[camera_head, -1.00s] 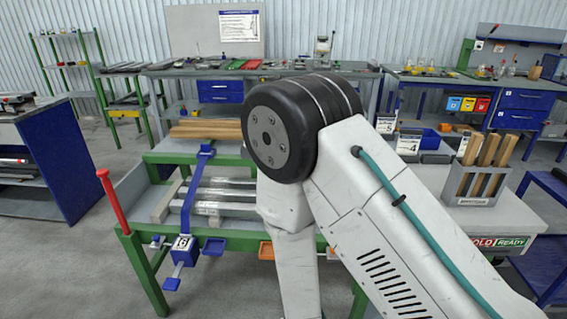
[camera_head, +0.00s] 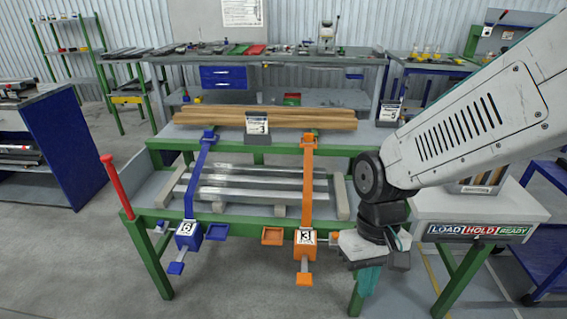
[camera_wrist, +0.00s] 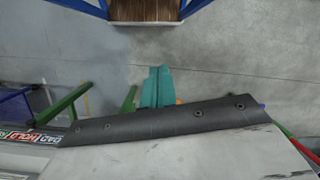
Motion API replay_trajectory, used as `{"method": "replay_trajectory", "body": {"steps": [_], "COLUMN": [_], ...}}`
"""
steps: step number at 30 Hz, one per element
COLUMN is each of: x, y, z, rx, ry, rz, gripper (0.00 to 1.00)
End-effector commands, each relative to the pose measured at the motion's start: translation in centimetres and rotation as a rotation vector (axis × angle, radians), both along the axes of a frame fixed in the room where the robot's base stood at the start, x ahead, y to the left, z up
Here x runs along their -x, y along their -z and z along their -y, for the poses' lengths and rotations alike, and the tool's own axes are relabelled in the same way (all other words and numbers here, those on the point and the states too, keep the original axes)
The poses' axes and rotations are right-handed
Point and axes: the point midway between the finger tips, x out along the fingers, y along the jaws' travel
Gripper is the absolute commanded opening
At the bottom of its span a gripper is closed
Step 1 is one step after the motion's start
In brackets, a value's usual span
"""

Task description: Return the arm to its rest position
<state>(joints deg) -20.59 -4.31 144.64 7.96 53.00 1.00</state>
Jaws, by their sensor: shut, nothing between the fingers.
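My arm reaches in from the right in the head view and bends down at its wrist. My gripper (camera_head: 367,284) hangs with its teal fingers pointing down, in front of the right front part of the green-framed runout table (camera_head: 262,224). The fingers are together with nothing seen between them. In the wrist view my gripper (camera_wrist: 157,78) shows the teal fingers side by side above grey floor, past a dark edge of my own wrist.
A blue clamp (camera_head: 195,185) and an orange clamp (camera_head: 308,190) cross the metal bars (camera_head: 250,190) on the table. Wooden boards (camera_head: 265,118) lie behind. A LOAD/HOLD/READY stand (camera_head: 478,232) is right of my gripper. A red lever (camera_head: 117,188) rises at the left corner.

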Motion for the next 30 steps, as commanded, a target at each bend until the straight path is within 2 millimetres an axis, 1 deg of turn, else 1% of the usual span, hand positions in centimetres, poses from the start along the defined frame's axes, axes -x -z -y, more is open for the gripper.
{"method": "replay_trajectory", "body": {"steps": [1, 6, 9, 12, 15, 18, 21, 30], "x": [0.4, 2.6, 3.9, 4.9, 5.4, 5.8, 6.0, 5.9], "y": [-2.0, -7.2, -9.9, -11.9, -13.5, -14.5, -15.1, -15.1], "z": [1.3, 5.5, 7.7, 9.4, 10.4, 11.1, 11.6, 11.7], "rx": [0.002, 0.029, 0.042, 0.05, 0.049, 0.044, 0.044, 0.045], "ry": [0.009, 0.045, 0.083, 0.13, 0.177, 0.215, 0.24, 0.25], "rz": [0.017, 0.064, 0.116, 0.193, 0.277, 0.334, 0.362, 0.363], "gripper": [0.0, 0.0, 0.0, 0.0, 0.0, 0.0, 0.0, 0.0]}}
